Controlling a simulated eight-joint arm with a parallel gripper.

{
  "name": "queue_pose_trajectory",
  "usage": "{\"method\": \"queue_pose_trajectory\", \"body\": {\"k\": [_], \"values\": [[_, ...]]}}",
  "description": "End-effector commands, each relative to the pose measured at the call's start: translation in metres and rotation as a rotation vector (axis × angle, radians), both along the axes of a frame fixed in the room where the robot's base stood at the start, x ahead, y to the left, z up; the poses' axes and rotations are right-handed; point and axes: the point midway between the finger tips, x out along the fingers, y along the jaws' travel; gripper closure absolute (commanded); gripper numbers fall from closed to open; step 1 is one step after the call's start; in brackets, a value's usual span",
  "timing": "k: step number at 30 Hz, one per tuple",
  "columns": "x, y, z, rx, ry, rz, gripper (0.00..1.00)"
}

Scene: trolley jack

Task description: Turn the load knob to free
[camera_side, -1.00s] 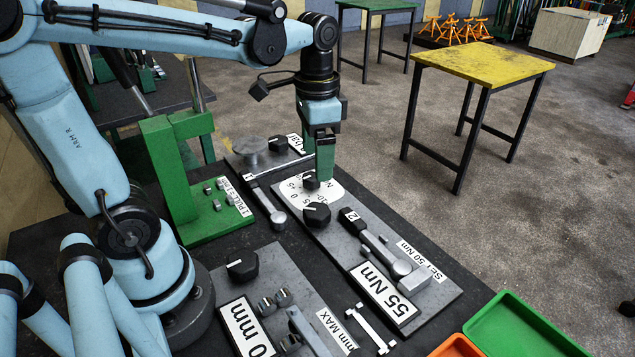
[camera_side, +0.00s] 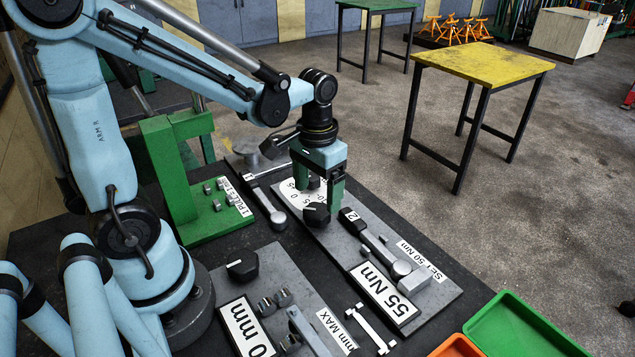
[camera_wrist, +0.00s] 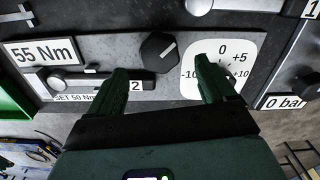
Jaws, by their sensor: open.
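No label reading load or free is legible, so I cannot tell for sure which knob is the load knob. A black knob with a white pointer line (camera_side: 316,214) sits on the grey panel beside the white dial plate (camera_side: 289,205); the knob also shows in the wrist view (camera_wrist: 158,52). My gripper (camera_side: 319,190) is open and empty, low over the dial end of the panel. In the wrist view my gripper's green fingers (camera_wrist: 163,74) are spread apart, with the knob between and beyond their tips. The right finger covers part of the dial.
A black knob (camera_side: 242,266) stands on the front panel, marked "0 mm". Another knob (camera_wrist: 308,86) is near the "0 bar" label. The panel also holds a lever (camera_side: 385,255) and a "55 Nm" plate (camera_side: 383,292). A green press-like stand (camera_side: 190,185) rises at left.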

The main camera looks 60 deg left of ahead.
Motion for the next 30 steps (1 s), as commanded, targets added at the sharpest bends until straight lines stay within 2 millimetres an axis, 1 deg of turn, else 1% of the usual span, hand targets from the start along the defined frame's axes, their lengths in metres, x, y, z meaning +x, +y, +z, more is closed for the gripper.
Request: {"method": "queue_pose_trajectory", "body": {"k": [1, 9, 13, 15, 30], "values": [[0.000, 0.000, -0.007, 0.000, 0.000, 0.000, 0.17], [0.000, 0.000, -0.044, 0.000, 0.000, 0.000, 0.17], [0.000, 0.000, -0.040, 0.002, -0.002, 0.144, 0.17], [0.000, 0.000, -0.029, 0.002, -0.002, 0.138, 0.17], [0.000, 0.000, 0.042, 0.000, 0.000, 0.135, 0.17]]}}
